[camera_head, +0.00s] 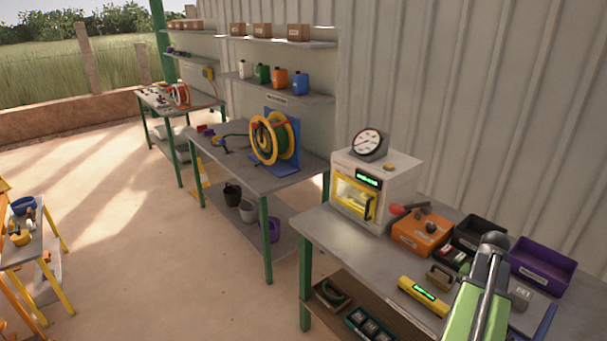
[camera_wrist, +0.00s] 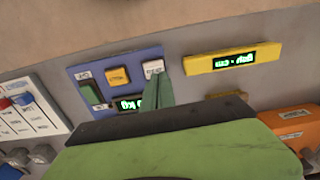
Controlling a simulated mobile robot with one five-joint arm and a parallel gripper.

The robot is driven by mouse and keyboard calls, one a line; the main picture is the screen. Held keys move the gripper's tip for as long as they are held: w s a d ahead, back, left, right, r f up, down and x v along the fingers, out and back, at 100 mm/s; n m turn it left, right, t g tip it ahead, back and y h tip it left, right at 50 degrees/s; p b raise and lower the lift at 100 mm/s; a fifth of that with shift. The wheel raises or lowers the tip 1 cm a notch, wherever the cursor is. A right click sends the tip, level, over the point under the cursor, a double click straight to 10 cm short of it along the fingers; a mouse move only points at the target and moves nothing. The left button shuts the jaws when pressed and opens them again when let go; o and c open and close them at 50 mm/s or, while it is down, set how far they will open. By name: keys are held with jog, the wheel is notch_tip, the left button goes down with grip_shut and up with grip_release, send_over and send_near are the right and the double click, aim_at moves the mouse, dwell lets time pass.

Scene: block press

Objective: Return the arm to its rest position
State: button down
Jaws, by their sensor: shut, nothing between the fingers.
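My arm (camera_head: 475,305), green with a grey upper link, reaches over the near workbench at the lower right of the head view. My gripper (camera_wrist: 160,80) shows in the wrist view as narrow green fingers, shut and empty. Its tips overlap the edge of a blue panel (camera_wrist: 104,68) beside a white button (camera_wrist: 153,67); I cannot tell whether they touch it. The panel also has an orange button (camera_wrist: 117,76), a green button and a lit display partly hidden by the fingers. In the head view the gripper is hidden by the arm.
The bench holds a white press (camera_head: 345,172) with a gauge, an orange box (camera_head: 422,232), a yellow display bar (camera_head: 424,296) that also shows in the wrist view (camera_wrist: 220,61), and a purple bin (camera_head: 541,268). Open floor (camera_head: 120,250) lies to the left.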

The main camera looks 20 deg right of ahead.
jog(key=w+a+n, duration=0.5)
jog(key=w+a, duration=1.3)
jog(key=a, duration=0.2)
jog(key=w+a+n, duration=0.2)
jog(key=a+n, duration=0.7)
jog(key=a, duration=2.2)
jog(key=shift+w+a, duration=0.15)
jog(key=shift+w, duration=0.2)
